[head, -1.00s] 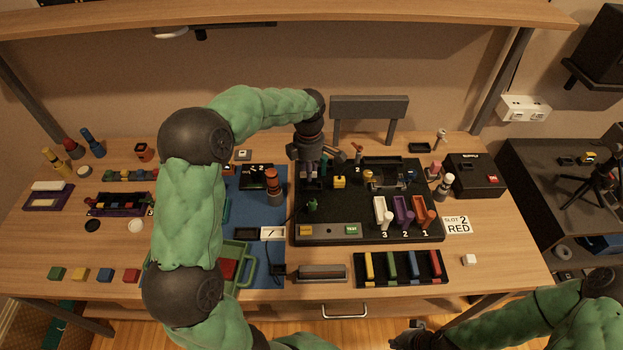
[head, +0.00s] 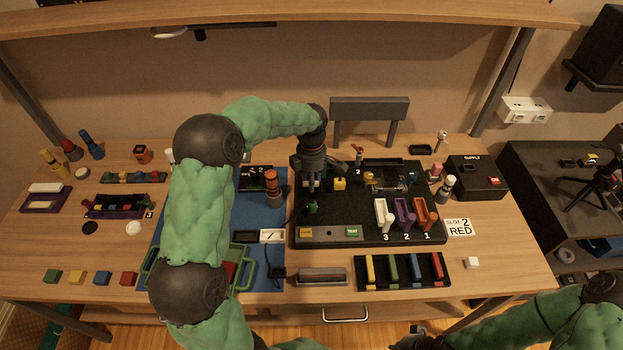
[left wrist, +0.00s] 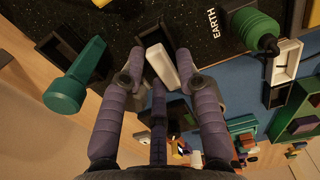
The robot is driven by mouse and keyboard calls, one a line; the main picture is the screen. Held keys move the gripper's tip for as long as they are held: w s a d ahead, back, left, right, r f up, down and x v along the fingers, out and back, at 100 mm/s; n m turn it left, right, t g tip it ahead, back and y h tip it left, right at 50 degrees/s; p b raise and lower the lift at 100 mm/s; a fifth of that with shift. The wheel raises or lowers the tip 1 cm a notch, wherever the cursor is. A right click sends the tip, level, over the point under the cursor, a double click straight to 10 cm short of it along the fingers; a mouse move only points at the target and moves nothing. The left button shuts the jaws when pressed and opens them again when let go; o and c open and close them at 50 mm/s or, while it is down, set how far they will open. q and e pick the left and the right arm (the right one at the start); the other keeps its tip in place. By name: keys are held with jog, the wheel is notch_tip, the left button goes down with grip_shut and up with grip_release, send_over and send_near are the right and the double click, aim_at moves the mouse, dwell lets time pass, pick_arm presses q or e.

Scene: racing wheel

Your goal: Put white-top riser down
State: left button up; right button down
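The white-top riser (left wrist: 162,66) shows in the left wrist view as a small white-topped block between my left fingertips. My left gripper (left wrist: 161,62) has a purple finger on each side of it and looks shut on it. In the head view my left gripper (head: 311,184) is low over the left back part of the black board (head: 335,219), and the riser is hidden there. I cannot tell whether the riser touches the board. My right gripper (head: 412,338) is partly in view at the bottom edge, and its fingers are unclear.
A green plug (head: 312,207) stands close in front of the left gripper. A teal lever-like part (left wrist: 76,77) is beside it in the left wrist view. A red-topped cylinder (head: 272,180) stands to the left on the blue mat (head: 267,275). White, purple and orange holders line the board's right side.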

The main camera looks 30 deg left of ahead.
dwell(0.3)
pick_arm(q)
notch_tip(320, 180, up, 12)
jog(key=p, duration=0.3)
jog(key=shift+r, duration=0.2)
jog(key=shift+r+p, duration=0.1)
jog(key=shift+p, duration=0.2)
